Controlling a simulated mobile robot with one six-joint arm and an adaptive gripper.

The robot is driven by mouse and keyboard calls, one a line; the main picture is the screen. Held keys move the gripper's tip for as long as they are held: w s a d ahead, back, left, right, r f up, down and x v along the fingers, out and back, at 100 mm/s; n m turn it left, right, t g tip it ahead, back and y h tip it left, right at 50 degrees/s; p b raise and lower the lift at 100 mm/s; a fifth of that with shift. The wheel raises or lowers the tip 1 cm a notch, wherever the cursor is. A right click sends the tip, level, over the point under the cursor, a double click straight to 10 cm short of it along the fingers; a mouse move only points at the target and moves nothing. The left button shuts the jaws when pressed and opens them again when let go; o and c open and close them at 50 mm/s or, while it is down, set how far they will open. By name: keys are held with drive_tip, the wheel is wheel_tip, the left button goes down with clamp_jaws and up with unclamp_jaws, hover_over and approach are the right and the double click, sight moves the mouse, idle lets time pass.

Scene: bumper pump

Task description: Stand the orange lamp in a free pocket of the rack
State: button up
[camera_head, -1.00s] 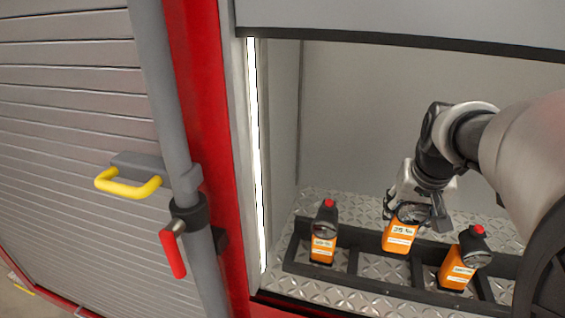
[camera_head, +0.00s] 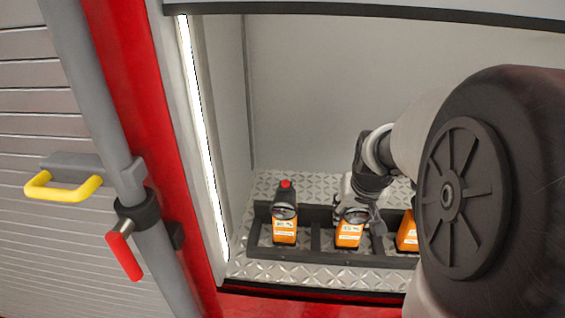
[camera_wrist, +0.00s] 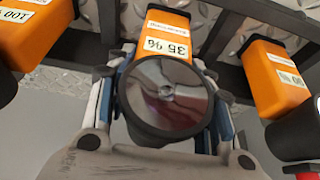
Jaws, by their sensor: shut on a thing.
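The orange lamp (camera_head: 348,236), labelled 35 %, stands about upright in the middle pocket of the dark rack (camera_head: 318,262). Its base looks about level with its neighbours' bases; whether it rests on the floor is hidden. My gripper (camera_head: 354,214) is shut on it near its dark head. In the wrist view the fingers of my gripper (camera_wrist: 163,98) lie on both sides of the lamp's round lens, and its orange body (camera_wrist: 168,22) sits between two rack dividers.
A second orange lamp (camera_head: 284,230) with a red knob stands in the left pocket. Another orange lamp (camera_head: 406,234) stands to the right, partly behind my arm. The compartment's left wall (camera_head: 220,110) and upper edge (camera_head: 390,13) bound the space.

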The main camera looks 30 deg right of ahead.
drive_tip(key=shift+f, duration=0.1)
drive_tip(key=o, duration=1.5)
drive_tip(key=shift+s+r, duration=0.1)
drive_tip(key=shift+r, duration=0.35)
drive_tip(key=p+v, duration=0.7)
drive_tip(key=v, duration=0.4)
drive_tip(key=shift+s+r+p, duration=0.15)
drive_tip(key=shift+r+p, duration=0.05)
drive_tip(key=shift+p, duration=0.2)
drive_tip(key=shift+a, duration=0.15)
